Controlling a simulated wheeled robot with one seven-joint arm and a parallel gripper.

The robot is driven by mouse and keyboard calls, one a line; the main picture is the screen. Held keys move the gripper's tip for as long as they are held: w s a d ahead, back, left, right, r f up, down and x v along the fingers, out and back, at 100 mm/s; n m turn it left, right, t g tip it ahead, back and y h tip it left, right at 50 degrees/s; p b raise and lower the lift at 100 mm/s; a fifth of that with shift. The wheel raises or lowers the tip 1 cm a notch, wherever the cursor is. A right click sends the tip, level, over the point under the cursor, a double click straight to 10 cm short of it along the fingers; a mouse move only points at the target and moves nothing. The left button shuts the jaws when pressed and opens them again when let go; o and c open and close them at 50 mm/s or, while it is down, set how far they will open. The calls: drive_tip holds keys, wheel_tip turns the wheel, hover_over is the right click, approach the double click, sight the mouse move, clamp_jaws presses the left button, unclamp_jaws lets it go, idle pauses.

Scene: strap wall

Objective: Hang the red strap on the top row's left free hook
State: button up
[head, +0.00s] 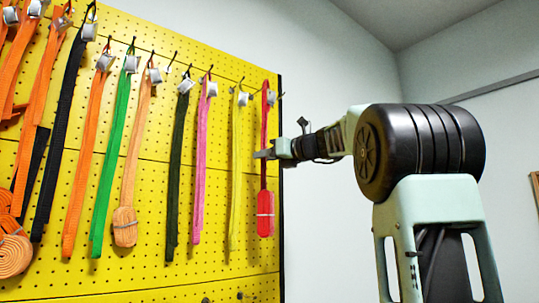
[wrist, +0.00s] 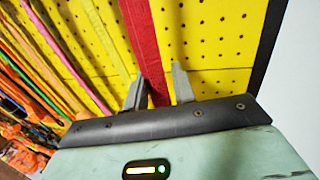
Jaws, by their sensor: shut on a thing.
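The red strap (head: 264,125) is at the right end of the yellow pegboard in the head view, upright, with a metal buckle at its top and a red bundle at its lower end. My gripper (head: 262,154) is shut on it at mid-length, above the bundle. In the wrist view the red strap (wrist: 143,40) runs down between the two grey fingers of my gripper (wrist: 157,87). I cannot tell whether the strap's top loop is still around a hook. A hook that looks empty (head: 172,61) sticks out between the tan strap and the dark green strap.
A yellow strap (head: 237,160) hangs just left of the red one, then a pink strap (head: 199,165) and a dark green strap (head: 176,165). A tan strap (head: 137,140), green strap (head: 111,160) and orange straps hang further left. Free room lies right of the board's dark edge.

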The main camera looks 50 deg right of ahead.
drive_tip(key=shift+w+d+f, duration=0.15)
drive_tip(key=shift+w+f, duration=0.1)
drive_tip(key=shift+w, duration=0.35)
drive_tip(key=shift+w+d+f, duration=0.15)
drive_tip(key=shift+w+f, duration=0.15)
drive_tip(key=shift+w, duration=0.25)
drive_tip(key=shift+w+d+f, duration=0.15)
drive_tip(key=shift+w+f, duration=0.1)
drive_tip(key=shift+w, duration=0.35)
drive_tip(key=o, duration=1.1)
drive_tip(key=s+b, duration=0.5)
drive_tip(key=s, duration=1.2)
drive_tip(key=shift+s+d, duration=0.2)
drive_tip(key=shift+d, duration=0.05)
